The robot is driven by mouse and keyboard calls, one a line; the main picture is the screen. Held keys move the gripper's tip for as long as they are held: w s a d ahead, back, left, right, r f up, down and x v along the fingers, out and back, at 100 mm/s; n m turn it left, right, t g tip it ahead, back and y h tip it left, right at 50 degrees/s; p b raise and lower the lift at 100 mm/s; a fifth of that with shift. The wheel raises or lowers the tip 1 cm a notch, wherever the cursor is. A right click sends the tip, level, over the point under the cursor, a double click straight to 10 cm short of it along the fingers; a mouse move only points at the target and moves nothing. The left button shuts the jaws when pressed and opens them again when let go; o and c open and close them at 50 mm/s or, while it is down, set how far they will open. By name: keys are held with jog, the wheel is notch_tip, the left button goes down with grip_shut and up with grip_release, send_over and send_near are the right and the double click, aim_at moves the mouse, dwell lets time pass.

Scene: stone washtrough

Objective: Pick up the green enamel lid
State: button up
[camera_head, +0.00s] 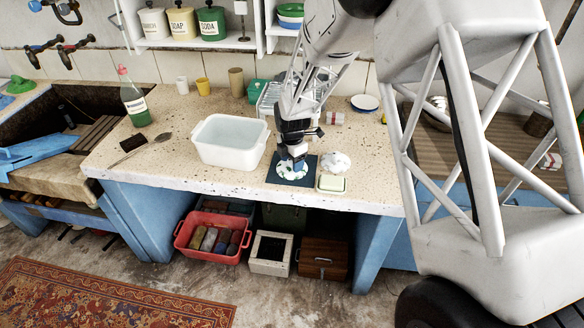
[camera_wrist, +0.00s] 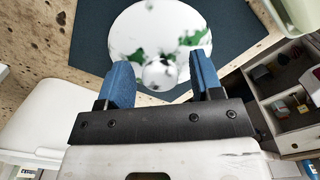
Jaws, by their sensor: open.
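The enamel lid (camera_head: 291,171) is round and white with green patches. It lies on a dark blue mat (camera_head: 275,173) near the front edge of the speckled worktop. In the wrist view the lid (camera_wrist: 150,30) shows from above, with a small round knob (camera_wrist: 159,74) on it. My gripper (camera_head: 291,155) points down over the lid. Its two blue fingers are apart in the wrist view, and the knob appears between the fingertips of my gripper (camera_wrist: 159,66) with a gap on both sides. I cannot tell how far above the lid the fingertips are.
A white basin (camera_head: 230,152) stands left of my gripper. A white crumpled-looking thing (camera_head: 336,162) and a green dish with a pale bar (camera_head: 331,184) are close on the right. A wire rack (camera_head: 270,100) is behind.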

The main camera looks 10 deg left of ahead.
dwell(0.5)
jog(key=c, duration=1)
jog(key=shift+r, duration=0.15)
jog(key=shift+r, duration=0.5)
jog(key=shift+s+d+r, duration=0.1)
jog(key=shift+s+r, duration=0.1)
jog(key=shift+r, duration=0.4)
jog(key=shift+s+d+r, duration=0.1)
jog(key=shift+s+r, duration=0.05)
jog(key=shift+r, duration=0.45)
jog(key=s+d, duration=0.3)
jog(key=s, duration=0.4)
jog(key=s+d+r, duration=0.1)
jog(key=s+d, duration=0.1)
jog(key=s, duration=0.5)
jog(key=shift+d+r, duration=0.15)
jog(key=shift+d, duration=0.25)
